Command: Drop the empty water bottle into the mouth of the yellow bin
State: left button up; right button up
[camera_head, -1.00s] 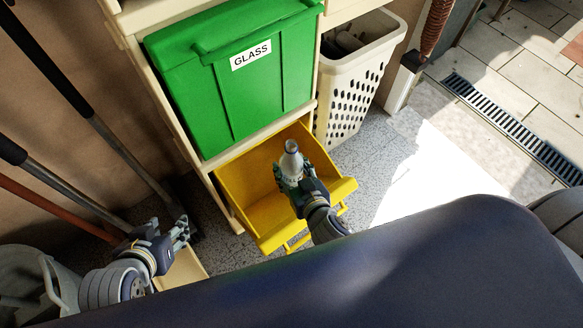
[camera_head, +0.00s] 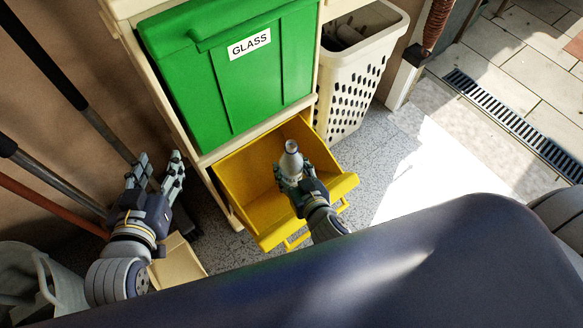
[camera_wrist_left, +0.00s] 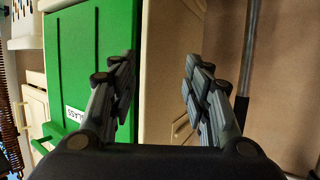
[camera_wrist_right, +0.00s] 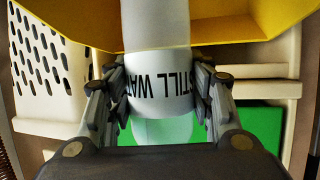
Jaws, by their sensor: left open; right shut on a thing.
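The clear water bottle (camera_head: 291,160) with a pale label is held in my right gripper (camera_head: 298,178), over the open yellow bin (camera_head: 240,178) in the head view. In the right wrist view the right gripper (camera_wrist_right: 160,105) is shut around the bottle's label (camera_wrist_right: 160,82), which reads "STILL WA…", upside down. The yellow bin (camera_wrist_right: 225,28) shows behind the bottle there. My left gripper (camera_head: 156,172) is open and empty to the left of the bin; its spread fingers also show in the left wrist view (camera_wrist_left: 163,95).
A green bin (camera_head: 235,85) marked GLASS sits above the yellow one in a cream frame. A white perforated basket (camera_head: 345,85) stands at its right. Long-handled tools (camera_head: 65,78) lean on the left wall, near a grey bucket (camera_head: 65,285). Sunlit floor at right is clear.

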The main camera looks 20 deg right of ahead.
notch_tip(320, 180, down, 2)
jog(key=shift+b, duration=0.75)
jog(key=shift+f+b, duration=0.7)
jog(key=shift+f, duration=0.2)
pick_arm(q)
notch_tip(320, 180, up, 15)
jog(key=d+t+h, duration=0.2)
jog(key=t+h, duration=0.1)
jog(key=t, duration=0.5)
jog(key=shift+w+t, duration=0.2)
jog(key=shift+t, duration=0.1)
pick_arm(e)
jog(key=shift+f, duration=0.15)
pick_arm(q)
jog(key=shift+d, duration=0.1)
pick_arm(e)
jog(key=o, duration=1.1)
jog(key=v, duration=1.2)
